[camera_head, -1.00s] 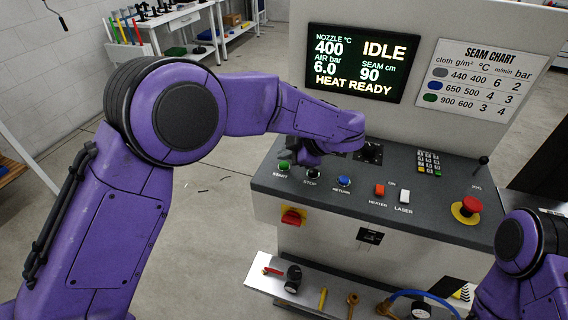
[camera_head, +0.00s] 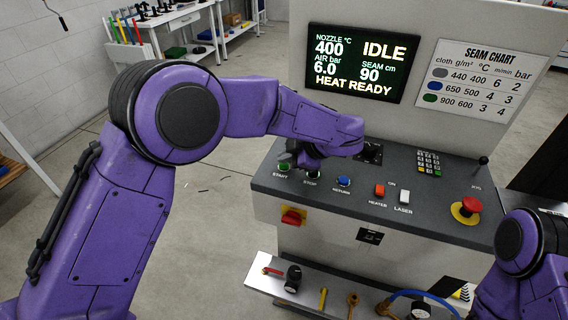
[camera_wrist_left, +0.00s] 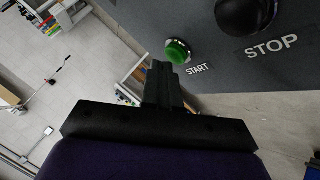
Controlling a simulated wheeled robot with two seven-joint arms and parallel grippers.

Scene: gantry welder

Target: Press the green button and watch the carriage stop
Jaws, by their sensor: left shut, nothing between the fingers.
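The green START button (camera_head: 284,167) is at the left end of the sloped console panel. In the head view the left gripper (camera_head: 290,154) is a dark shape partly hidden under my purple wrist, just above the button. The display (camera_head: 356,62) reads IDLE and HEAT READY. The carriage is not identifiable. My right gripper is out of view.
The black STOP button (camera_wrist_left: 246,14) sits to the right of START. A blue RETURN button (camera_head: 344,181), orange HEATER switch (camera_head: 380,190), white LASER switch (camera_head: 405,196) and red emergency stop (camera_head: 471,205) follow along the panel.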

